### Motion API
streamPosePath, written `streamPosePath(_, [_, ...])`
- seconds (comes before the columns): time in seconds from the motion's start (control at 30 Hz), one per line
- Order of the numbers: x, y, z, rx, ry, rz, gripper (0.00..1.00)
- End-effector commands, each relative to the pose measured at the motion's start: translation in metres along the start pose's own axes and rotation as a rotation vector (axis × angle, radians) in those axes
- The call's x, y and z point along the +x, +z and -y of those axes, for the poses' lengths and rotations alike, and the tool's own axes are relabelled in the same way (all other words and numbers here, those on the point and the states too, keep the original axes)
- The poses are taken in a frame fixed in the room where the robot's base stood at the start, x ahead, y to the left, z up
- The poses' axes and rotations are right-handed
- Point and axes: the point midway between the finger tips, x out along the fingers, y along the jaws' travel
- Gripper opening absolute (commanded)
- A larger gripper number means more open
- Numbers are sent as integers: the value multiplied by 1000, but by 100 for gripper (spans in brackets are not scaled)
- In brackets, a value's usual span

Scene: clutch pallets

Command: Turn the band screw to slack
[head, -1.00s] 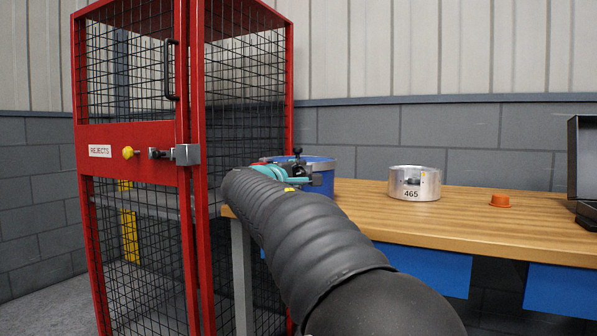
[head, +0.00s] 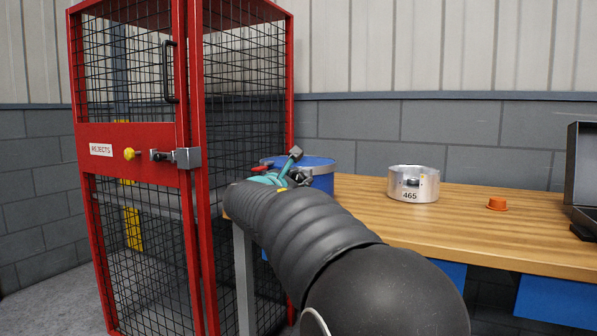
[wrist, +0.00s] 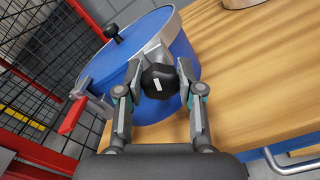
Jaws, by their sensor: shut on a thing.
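The blue drum (wrist: 145,122) with a metal band stands at the left end of the bench; the head view shows it (head: 320,176) partly behind my arm. The band screw's black faceted knob (wrist: 158,82), with a white mark, stands at the drum's near side in the wrist view. My gripper (wrist: 160,75) is shut on this knob, one finger on each side. In the head view my gripper (head: 292,172) is tilted and its grip is largely hidden. A red lever (wrist: 72,114) sticks out from the band on the left. A black lid knob (wrist: 112,32) shows beyond.
A red mesh cage (head: 190,200) marked REJECTS stands close on the left. A silver ring marked 465 (head: 412,186), an orange cap (head: 497,204) and an open dark case (head: 584,172) are on the wooden bench (head: 460,228). The bench middle is mostly clear.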

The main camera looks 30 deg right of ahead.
Motion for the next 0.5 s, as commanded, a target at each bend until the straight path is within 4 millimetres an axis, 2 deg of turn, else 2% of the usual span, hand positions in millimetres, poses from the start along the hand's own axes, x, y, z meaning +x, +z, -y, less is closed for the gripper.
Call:
streamPosePath(0.2, [0, 2, -2, -156, 1, -1, 2])
streamPosePath(0.5, [0, 0, -2, -279, 1, -1, 2])
